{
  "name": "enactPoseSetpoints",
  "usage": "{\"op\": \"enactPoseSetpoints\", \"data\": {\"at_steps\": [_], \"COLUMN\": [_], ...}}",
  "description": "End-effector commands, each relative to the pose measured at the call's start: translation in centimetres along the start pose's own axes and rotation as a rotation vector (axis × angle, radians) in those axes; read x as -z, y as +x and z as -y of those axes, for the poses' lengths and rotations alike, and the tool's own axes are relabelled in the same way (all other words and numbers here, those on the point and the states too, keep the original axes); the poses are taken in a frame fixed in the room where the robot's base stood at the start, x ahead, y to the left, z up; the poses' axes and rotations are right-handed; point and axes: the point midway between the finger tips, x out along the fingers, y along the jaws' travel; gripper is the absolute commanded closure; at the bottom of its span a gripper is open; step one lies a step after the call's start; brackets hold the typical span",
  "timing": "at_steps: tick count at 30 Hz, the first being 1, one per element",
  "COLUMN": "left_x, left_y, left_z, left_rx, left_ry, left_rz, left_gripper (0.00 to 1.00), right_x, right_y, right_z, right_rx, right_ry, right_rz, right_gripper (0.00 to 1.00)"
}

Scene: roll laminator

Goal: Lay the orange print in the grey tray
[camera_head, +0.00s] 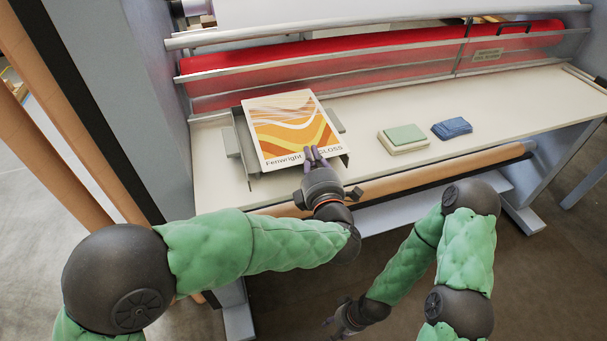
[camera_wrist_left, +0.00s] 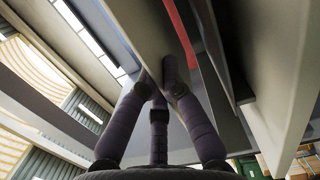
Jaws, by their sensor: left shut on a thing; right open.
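The orange print (camera_head: 292,125) is a flat sheet with orange, brown and white waves and lettering along its near edge. It lies over the grey tray (camera_head: 246,150), slightly turned, and covers most of it; tray walls show at its left and right. I cannot tell whether it touches the tray floor. My left gripper (camera_head: 314,155) is shut on the print's near edge. In the left wrist view, the fingers (camera_wrist_left: 165,75) close on the pale underside of a sheet (camera_wrist_left: 155,35). My right gripper (camera_head: 333,324) hangs low, open and empty, in front of the machine.
A pale green pad on a cream block (camera_head: 404,137) and a blue block (camera_head: 452,128) stand on the bed (camera_head: 375,105) right of the tray. The laminator's red roller (camera_head: 370,57) and rails run behind. A brown roller (camera_head: 440,167) runs along the front edge. The bed's right end is clear.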

Motion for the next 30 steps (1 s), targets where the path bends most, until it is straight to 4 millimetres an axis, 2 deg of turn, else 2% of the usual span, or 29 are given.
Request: {"op": "enactPoseSetpoints", "data": {"at_steps": [1,10,17,30], "left_x": [0.5,1.6,1.8,1.8], "left_y": [0.2,0.8,0.8,0.8], "left_z": [0.7,2.2,5.3,5.7], "left_rx": [0.000,-0.001,0.000,-0.002], "left_ry": [0.001,0.000,0.002,-0.001], "left_rz": [-0.001,-0.001,0.002,0.001], "left_gripper": [1.00,1.00,1.00,1.00], "right_x": [0.0,0.1,0.1,0.1], "right_y": [0.4,0.9,2.0,2.4], "right_z": [-0.1,-0.3,-0.7,-0.8], "right_rx": [0.000,0.000,0.000,0.000], "right_ry": [0.000,0.000,0.000,0.000], "right_rz": [0.000,-0.001,0.000,-0.001], "right_gripper": [0.55,0.55,0.55,0.55]}}
